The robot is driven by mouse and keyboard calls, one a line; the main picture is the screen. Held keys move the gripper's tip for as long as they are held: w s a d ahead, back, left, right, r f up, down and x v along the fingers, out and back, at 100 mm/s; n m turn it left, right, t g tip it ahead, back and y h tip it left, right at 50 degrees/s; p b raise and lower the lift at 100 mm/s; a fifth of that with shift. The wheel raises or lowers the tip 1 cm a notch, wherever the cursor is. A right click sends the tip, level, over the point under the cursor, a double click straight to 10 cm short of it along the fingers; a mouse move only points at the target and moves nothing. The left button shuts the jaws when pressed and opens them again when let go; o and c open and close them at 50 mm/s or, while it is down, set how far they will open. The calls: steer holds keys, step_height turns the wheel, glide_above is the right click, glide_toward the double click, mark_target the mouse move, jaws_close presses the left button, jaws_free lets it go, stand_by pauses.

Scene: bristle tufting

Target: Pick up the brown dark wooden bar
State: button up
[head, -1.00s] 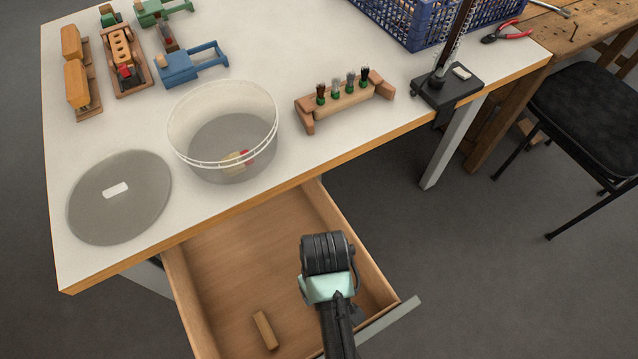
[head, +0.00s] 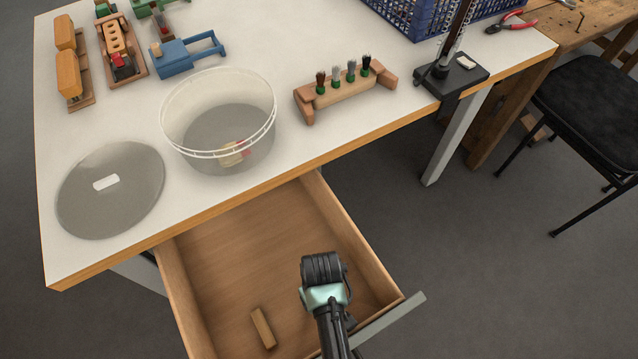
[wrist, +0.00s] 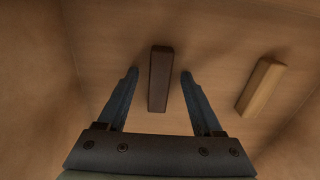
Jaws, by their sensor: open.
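The dark brown wooden bar (wrist: 160,80) lies on the drawer floor in the wrist view, its length running away from my gripper. My gripper (wrist: 159,74) is open, with one finger on each side of the bar and a gap on both sides. Whether the fingertips are at the bar's height is hard to tell. In the head view my gripper (head: 323,275) is over the open drawer; its fingers and the dark bar are hidden there by the arm.
A lighter wooden bar (wrist: 260,87) lies to the right in the wrist view; it also shows in the head view (head: 263,328). The drawer (head: 225,245) has raised walls. Above it, the table (head: 300,155) holds a clear tub (head: 218,130), a lid (head: 110,205) and a brush holder (head: 345,97).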

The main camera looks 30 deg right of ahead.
jaws_close()
stand_by(0.4)
